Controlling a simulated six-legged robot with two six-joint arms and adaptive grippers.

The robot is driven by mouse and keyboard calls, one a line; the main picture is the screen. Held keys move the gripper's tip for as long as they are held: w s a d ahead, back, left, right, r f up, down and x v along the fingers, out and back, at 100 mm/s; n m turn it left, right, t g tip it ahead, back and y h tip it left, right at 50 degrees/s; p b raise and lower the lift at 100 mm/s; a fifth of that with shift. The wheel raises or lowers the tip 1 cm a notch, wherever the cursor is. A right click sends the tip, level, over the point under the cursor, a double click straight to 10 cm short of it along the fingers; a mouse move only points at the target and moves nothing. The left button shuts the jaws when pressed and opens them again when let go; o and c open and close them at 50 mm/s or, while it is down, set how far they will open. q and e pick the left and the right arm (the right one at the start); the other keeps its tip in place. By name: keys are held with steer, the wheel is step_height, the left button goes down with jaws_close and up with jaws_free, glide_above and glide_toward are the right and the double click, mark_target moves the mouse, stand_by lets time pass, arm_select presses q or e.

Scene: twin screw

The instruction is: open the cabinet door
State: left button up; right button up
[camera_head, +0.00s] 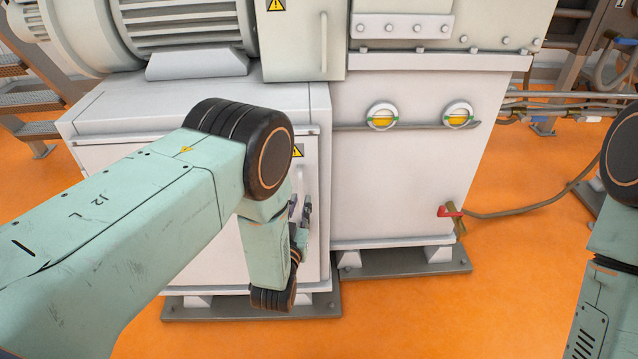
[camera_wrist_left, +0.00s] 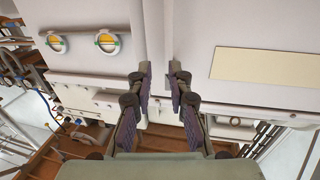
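The white cabinet (camera_head: 200,105) stands low at the left, and its door front is largely hidden behind my left arm. The door (camera_head: 312,250) looks shut where its right part shows. My left gripper (camera_head: 305,208) is at the right part of the door, close to its front. In the left wrist view, the left gripper (camera_wrist_left: 160,77) has its two fingers apart, with a pale vertical strip of the cabinet front seen between them.
A taller white housing (camera_head: 400,180) with two round gauges (camera_head: 382,116) (camera_head: 458,114) stands right of the cabinet. A red-handled valve (camera_head: 450,211) with a hose sticks out low on it. A motor (camera_head: 185,25) sits above the cabinet. Orange floor in front is clear.

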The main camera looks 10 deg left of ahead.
mark_target(300, 185)
arm_select(q)
steer(key=w, duration=0.2)
steer(key=w+a+b, duration=0.1)
steer(key=w, duration=0.3)
steer(key=shift+a+b, duration=0.3)
steer(key=shift+b, duration=0.1)
steer(key=shift+w+a, duration=0.1)
steer(key=shift+w, duration=0.2)
steer(key=shift+w+a+r, duration=0.1)
steer(key=shift+w+a, duration=0.1)
steer(key=shift+w, duration=0.15)
steer(key=shift+w+d, duration=0.1)
steer(key=shift+d, duration=0.15)
steer(key=shift+a, duration=0.15)
jaws_close()
